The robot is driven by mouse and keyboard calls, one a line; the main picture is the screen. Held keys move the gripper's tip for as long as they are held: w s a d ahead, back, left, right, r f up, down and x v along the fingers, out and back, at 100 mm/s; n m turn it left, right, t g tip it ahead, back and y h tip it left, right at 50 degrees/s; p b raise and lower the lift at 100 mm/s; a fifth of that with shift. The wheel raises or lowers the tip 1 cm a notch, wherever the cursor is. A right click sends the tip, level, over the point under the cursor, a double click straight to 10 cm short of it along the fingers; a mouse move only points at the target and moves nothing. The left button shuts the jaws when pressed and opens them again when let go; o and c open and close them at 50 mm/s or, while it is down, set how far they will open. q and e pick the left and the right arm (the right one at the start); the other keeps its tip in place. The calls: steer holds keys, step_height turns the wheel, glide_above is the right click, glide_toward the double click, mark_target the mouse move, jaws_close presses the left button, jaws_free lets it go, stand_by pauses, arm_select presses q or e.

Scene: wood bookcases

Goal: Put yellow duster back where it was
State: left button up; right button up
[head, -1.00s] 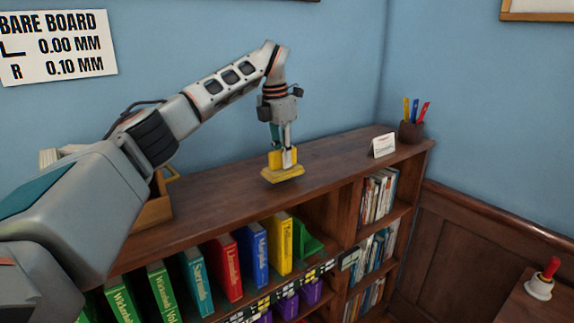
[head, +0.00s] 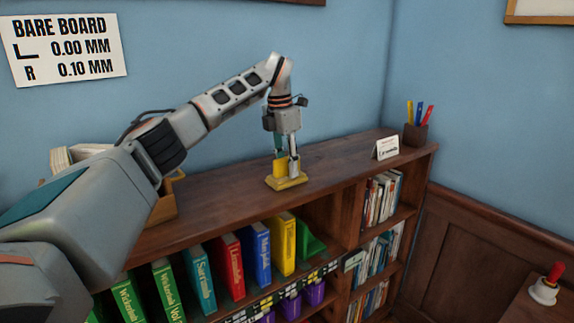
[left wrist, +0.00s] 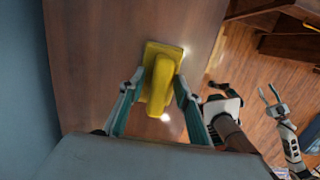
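The yellow duster (head: 288,183) lies flat on the wooden bookcase top (head: 225,205), near the middle of its length, with its handle upward. It also shows in the left wrist view (left wrist: 160,85). My left gripper (head: 287,163) is above it, pointing down. In the left wrist view its fingers (left wrist: 159,78) stand on either side of the handle with small gaps, so it is open around the duster. My right gripper (left wrist: 269,92) shows only in the left wrist view, away from the bookcase over the floor, with its fingers apart and empty.
A white card (head: 387,147) and a brown pen cup (head: 415,134) stand at the right end of the top. A wooden box (head: 163,208) stands at the left, partly behind my arm. A bell (head: 545,287) is at lower right.

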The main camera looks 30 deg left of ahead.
arm_select(q)
step_height(320, 180, up, 12)
steer(key=s, duration=0.1)
steer(key=shift+s+a, duration=0.15)
steer(key=shift+a, duration=0.1)
